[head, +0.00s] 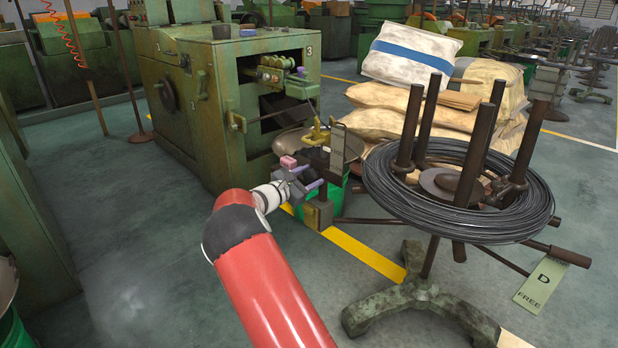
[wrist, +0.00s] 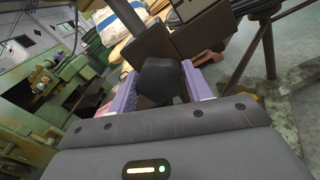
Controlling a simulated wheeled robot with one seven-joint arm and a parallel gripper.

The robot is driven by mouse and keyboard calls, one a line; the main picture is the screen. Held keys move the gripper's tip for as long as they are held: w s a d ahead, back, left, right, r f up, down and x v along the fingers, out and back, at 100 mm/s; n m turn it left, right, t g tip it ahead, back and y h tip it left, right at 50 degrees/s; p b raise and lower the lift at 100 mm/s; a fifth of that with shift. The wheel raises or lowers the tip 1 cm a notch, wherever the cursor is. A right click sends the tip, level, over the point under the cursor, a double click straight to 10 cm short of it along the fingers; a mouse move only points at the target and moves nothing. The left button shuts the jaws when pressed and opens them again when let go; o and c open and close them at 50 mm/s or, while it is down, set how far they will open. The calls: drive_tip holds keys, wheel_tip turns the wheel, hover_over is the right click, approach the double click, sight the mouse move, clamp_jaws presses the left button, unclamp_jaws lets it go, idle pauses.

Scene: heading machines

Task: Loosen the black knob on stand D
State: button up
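My gripper (head: 302,174) is stretched forward at the end of my red arm, just left of stand D (head: 420,290). In the wrist view, the black knob (wrist: 160,80) lies between the two purple fingers of my gripper (wrist: 161,88). The fingers are spread wide, one on each side of the knob; I cannot tell whether either touches it. The knob is not clear in the head view, where the gripper and dark parts crowd together. Stand D carries a coil of dark wire (head: 385,203) around upright posts, and a "D FREE" tag (head: 541,285) hangs at its right.
A green machine marked 3 (head: 215,95) stands behind and left of my gripper. Stacked sacks (head: 410,58) lie behind the stand. Bars stick out from the stand on both sides. The grey floor (head: 140,250) to the left of my arm is open.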

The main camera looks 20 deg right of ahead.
drive_tip(key=v, duration=0.7)
drive_tip(key=shift+s+a+b, duration=0.15)
drive_tip(key=shift+a+b, duration=0.2)
drive_tip(key=shift+b, duration=0.05)
drive_tip(key=s+d+r+m+g+y, duration=0.15)
drive_tip(key=s+m+y, duration=0.3)
drive_tip(key=s, duration=0.45)
drive_tip(key=s+d+r+m+g+y, duration=0.1)
drive_tip(key=s+r+m+g+y, duration=0.3)
drive_tip(key=s, duration=0.5)
drive_tip(key=s+a+m+t+y, duration=0.1)
drive_tip(key=s+a+m+y, duration=0.1)
drive_tip(key=s+a, duration=0.3)
drive_tip(key=s+a+m+t+y, duration=0.2)
drive_tip(key=s+a, duration=0.4)
drive_tip(key=s, duration=0.6)
drive_tip(key=s+a+m+t+y, duration=0.2)
drive_tip(key=s+a+m+y, duration=0.2)
drive_tip(key=s, duration=0.4)
drive_tip(key=shift+s+a+r+m, duration=0.3)
drive_tip(key=shift+a+m, duration=0.25)
drive_tip(key=shift+a, duration=0.1)
